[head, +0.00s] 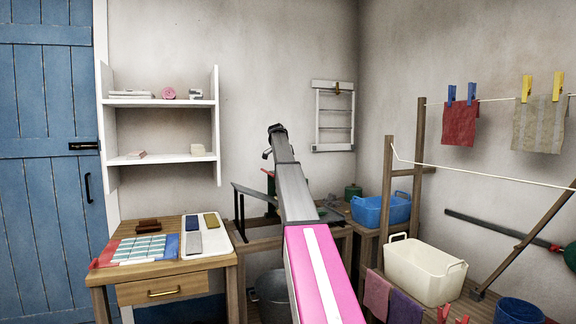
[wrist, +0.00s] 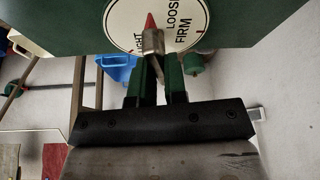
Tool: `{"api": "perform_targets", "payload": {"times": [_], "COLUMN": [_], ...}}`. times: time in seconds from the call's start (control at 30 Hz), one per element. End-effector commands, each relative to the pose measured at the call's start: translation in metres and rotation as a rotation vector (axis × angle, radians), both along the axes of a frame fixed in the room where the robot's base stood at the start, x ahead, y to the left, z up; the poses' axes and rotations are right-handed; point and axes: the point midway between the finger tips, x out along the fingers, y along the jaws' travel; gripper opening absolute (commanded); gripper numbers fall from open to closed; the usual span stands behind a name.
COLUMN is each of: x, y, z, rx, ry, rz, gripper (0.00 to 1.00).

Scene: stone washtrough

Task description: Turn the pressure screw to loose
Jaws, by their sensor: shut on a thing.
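In the wrist view a round white dial (wrist: 119,18) sits on a dark green panel (wrist: 255,18). It reads LOOSE and FIRM on its right and a partly covered word ending in IGHT on its left. A red pointer tip (wrist: 150,20) stands at the dial's upper middle, left of LOOSE. Below it is a small metal piece (wrist: 152,42), the pressure screw's handle as far as I can tell. My gripper (wrist: 156,62) is shut on this piece, its dark green fingers on either side. In the head view my arm hides the gripper and dial.
In the head view a wooden table (head: 165,270) with cloth and small blocks stands left. A blue tub (head: 382,211) and a cream basket (head: 425,270) stand right of my arm. A wooden rack (head: 388,195) and clotheslines with cloths fill the right side.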

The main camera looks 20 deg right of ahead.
Motion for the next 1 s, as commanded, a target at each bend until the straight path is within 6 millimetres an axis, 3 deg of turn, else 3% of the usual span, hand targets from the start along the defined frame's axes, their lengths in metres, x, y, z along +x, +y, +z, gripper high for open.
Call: {"api": "perform_targets", "payload": {"times": [0.4, 0.97, 1.0], "x": [0.0016, 0.0011, 0.0011], "y": [0.0000, 0.0002, 0.0001], "z": [0.0006, 0.0004, 0.0004], "rx": [0.001, 0.001, 0.001], "ry": [-0.001, -0.002, -0.002], "rz": [-0.189, -0.217, -0.217], "gripper": [0.00, 0.00, 0.26]}}
